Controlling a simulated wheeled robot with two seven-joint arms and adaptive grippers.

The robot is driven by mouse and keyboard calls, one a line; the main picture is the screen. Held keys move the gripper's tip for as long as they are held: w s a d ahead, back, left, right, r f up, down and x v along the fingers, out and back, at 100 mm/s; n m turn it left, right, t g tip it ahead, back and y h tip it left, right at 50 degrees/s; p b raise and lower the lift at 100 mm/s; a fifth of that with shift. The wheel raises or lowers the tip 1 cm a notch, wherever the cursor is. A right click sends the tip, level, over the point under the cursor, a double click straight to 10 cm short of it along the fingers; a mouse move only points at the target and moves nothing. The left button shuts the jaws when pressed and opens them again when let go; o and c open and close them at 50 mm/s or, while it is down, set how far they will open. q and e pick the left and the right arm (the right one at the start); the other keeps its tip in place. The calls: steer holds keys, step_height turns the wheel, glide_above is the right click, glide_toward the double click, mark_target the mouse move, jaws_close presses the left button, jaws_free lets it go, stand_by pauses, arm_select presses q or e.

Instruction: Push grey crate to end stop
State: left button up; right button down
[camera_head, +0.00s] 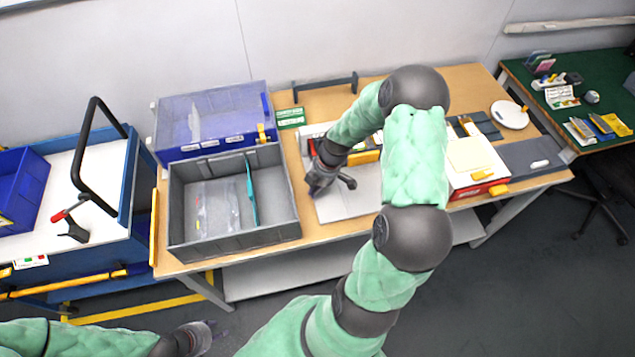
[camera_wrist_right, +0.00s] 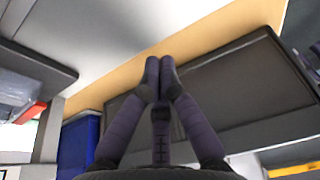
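The grey crate (camera_head: 235,241) sits on the left part of the wooden table, open on top, with a teal divider and clear bags inside. A dark grey panel, likely its side wall (camera_wrist_right: 235,85), shows in the right wrist view. My right gripper (camera_head: 318,186) is right of the crate, over a pale board, apart from the crate in the head view. Its fingertips (camera_wrist_right: 160,70) meet with nothing between them. My left gripper (camera_head: 205,334) is low at the bottom edge, away from the table; its fingers are unclear. I cannot tell which part is the end stop.
A blue crate with a clear lid (camera_head: 212,112) stands directly behind the grey crate. A yellow strip (camera_head: 154,228) runs along the table's left edge, beside a blue trolley (camera_head: 100,240). A dark bar (camera_head: 325,84) stands at the back. A red-and-white box (camera_head: 478,188) lies right of my arm.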

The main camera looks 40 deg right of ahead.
mark_target(273, 208)
steer(key=shift+x, duration=1)
steer(key=a, duration=0.1)
steer(key=w+a, duration=0.1)
steer(key=shift+w+a, duration=0.3)
arm_select(q)
steer(key=shift+f, duration=0.2)
arm_select(e)
steer(key=shift+w+a, duration=0.2)
steer(key=shift+a, duration=0.2)
steer(key=shift+w+a, duration=0.1)
steer(key=shift+a, duration=0.05)
steer(key=w+a, duration=0.2)
steer(key=a, duration=0.1)
steer(key=w+a+b, duration=0.1)
steer(key=a, duration=0.1)
steer(key=shift+f, duration=0.1)
steer(key=shift+w+a, duration=0.65)
steer(key=shift+a, duration=0.35)
steer(key=shift+s+d, duration=0.15)
arm_select(q)
steer(key=shift+w+a+f, duration=0.3)
steer(key=shift+a+f, duration=0.1)
steer(key=shift+a, duration=0.2)
